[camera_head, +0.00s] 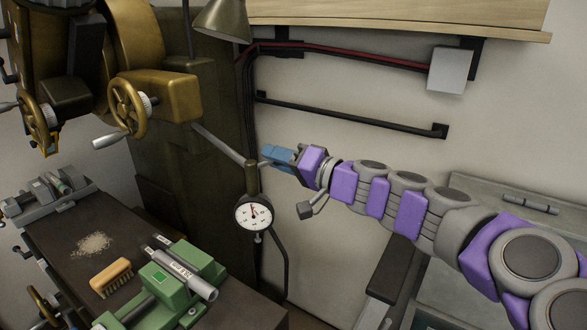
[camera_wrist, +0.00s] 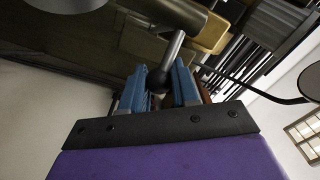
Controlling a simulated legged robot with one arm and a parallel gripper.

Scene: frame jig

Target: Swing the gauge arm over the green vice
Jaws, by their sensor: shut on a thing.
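The gauge arm (camera_head: 217,143) is a thin grey rod. It runs down and right from the brown machine to a dark post carrying a round white dial gauge (camera_head: 254,213). My gripper (camera_head: 268,155) has blue fingers at the top of this post. In the wrist view my gripper (camera_wrist: 158,78) is shut on the gauge arm's dark ball-ended part (camera_wrist: 157,79), which sits between the fingers. The green vice (camera_head: 165,285) stands on the bench at lower left, with a silver cylinder (camera_head: 187,274) lying across it. The dial hangs to the right of the vice, not above it.
A brush (camera_head: 111,278), a pile of shavings (camera_head: 93,244) and a grey vice (camera_head: 48,195) are on the bench (camera_head: 70,262). The machine's handwheel (camera_head: 127,107) is above. A lamp shade (camera_head: 222,20) hangs over the rod. A grey cabinet (camera_head: 500,200) stands behind my arm.

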